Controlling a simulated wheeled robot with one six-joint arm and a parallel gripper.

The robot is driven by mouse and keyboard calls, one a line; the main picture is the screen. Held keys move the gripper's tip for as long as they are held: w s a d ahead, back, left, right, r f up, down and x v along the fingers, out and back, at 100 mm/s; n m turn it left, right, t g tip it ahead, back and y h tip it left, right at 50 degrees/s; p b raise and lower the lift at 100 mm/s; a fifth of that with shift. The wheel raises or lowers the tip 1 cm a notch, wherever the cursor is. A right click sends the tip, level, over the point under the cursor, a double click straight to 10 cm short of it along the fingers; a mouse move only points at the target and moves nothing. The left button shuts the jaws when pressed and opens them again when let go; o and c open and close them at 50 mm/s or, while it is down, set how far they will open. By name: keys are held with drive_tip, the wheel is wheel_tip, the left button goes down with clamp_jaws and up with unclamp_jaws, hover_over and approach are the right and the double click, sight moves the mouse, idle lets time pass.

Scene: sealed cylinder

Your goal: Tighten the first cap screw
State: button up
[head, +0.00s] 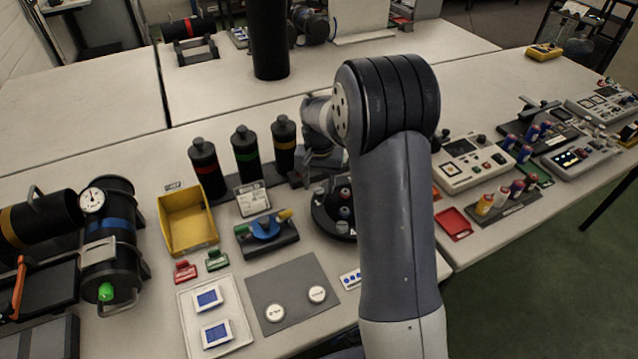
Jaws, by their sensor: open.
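A black cylinder with a blue band (112,226) lies at the left, with a round white-faced gauge (92,200) on it and a green knob-like part (106,292) at its near end. A second black cylinder with a yellow band (35,222) is beside it at the far left. I cannot make out single cap screws on either. My gripper (318,177) is in the middle, over or just behind a round dark holder (322,222) with small pots. It is open; my own arm hides part of it and of the holder. I cannot tell its height.
A yellow bin (186,245), several upright black bottles (205,172) and a blue fixture (265,228) stand between the cylinders and my gripper. A white tray (186,305) and grey mat (272,277) lie in front. Control boxes (462,165) stand right. The table behind is mostly clear.

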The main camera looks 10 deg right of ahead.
sight(319, 190)
wheel_tip(319, 190, up, 10)
idle(0.4)
wheel_tip(319, 190, down, 11)
idle(0.7)
drive_tip(key=shift+r, duration=0.1)
